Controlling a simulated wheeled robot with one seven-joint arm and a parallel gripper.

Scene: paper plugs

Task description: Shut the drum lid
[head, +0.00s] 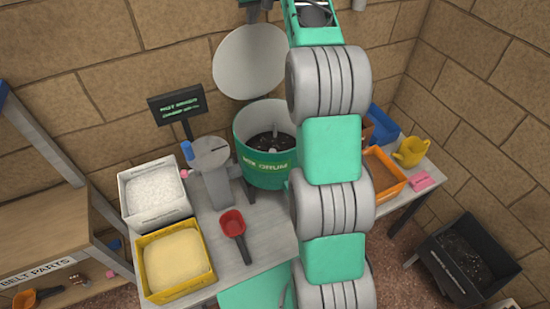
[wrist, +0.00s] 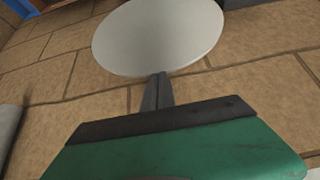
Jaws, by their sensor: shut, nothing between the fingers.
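The drum (head: 256,178) is a green and white tub with dark material inside, standing on the bench. Its round pale lid (head: 262,62) is open, standing up behind the drum against the wall side. The lid also shows in the wrist view (wrist: 158,35) as a large pale disc. My gripper (wrist: 158,78) is shut and empty, its dark fingers pointing at the lower edge of the disc. Whether the fingertips touch the lid cannot be told. In the head view my arm rises past the right of the drum, and I cannot make out the fingers.
A grey pedestal (head: 212,172) and a dark sign (head: 178,105) stand left of the drum. A white bin (head: 155,215), a yellow bin (head: 146,278) and a red scoop (head: 233,224) are in front-left. An orange tray (head: 402,184) and yellow jug (head: 411,152) are at right.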

